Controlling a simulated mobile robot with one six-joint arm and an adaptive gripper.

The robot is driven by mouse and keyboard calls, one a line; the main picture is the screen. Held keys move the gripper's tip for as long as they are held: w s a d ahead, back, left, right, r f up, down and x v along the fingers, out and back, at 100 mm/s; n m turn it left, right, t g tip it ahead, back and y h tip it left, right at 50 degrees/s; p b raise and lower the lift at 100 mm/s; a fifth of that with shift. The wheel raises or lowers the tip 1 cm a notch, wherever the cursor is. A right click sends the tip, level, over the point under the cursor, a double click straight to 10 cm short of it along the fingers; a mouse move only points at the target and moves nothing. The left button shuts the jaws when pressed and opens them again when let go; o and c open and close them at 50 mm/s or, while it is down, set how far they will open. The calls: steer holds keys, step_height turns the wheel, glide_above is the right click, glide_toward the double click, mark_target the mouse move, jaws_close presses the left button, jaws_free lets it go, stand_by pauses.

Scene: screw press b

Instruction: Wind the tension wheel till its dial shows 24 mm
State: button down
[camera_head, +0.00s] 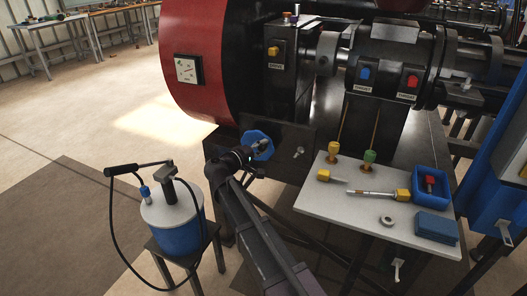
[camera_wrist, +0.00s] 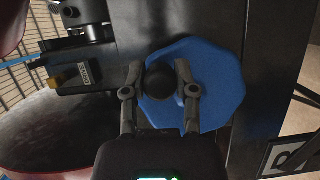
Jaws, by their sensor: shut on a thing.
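The tension wheel (camera_head: 258,140) is a blue, many-sided disc on the dark machine's front, below the red drum. In the wrist view the wheel (camera_wrist: 218,80) fills the middle right. A round black knob (camera_wrist: 161,82) stands on the wheel's left part. My gripper (camera_wrist: 160,76) is shut on this knob, one finger on each side. In the head view my gripper (camera_head: 258,151) meets the wheel and hides part of it. A white square dial (camera_head: 186,70) is on the red drum; its reading is too small to make out, and I cannot tell whether it belongs to the wheel.
A tool table (camera_head: 330,208) stands right of my arm, with yellow-handled tools, a ring and blue boxes. A blue-and-white pump canister (camera_head: 178,225) with a black hose sits on a stool at left. A plate with a dark letter (camera_wrist: 285,157) is at lower right in the wrist view.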

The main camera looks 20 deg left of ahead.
steer(key=shift+a+r+n, duration=0.15)
steer(key=shift+n, duration=0.25)
steer(key=shift+c, duration=2)
jaws_free()
steer(key=shift+s, duration=0.1)
steer(key=v, duration=1.1)
steer(key=shift+s+a+f, duration=0.2)
steer(key=shift+s, duration=0.15)
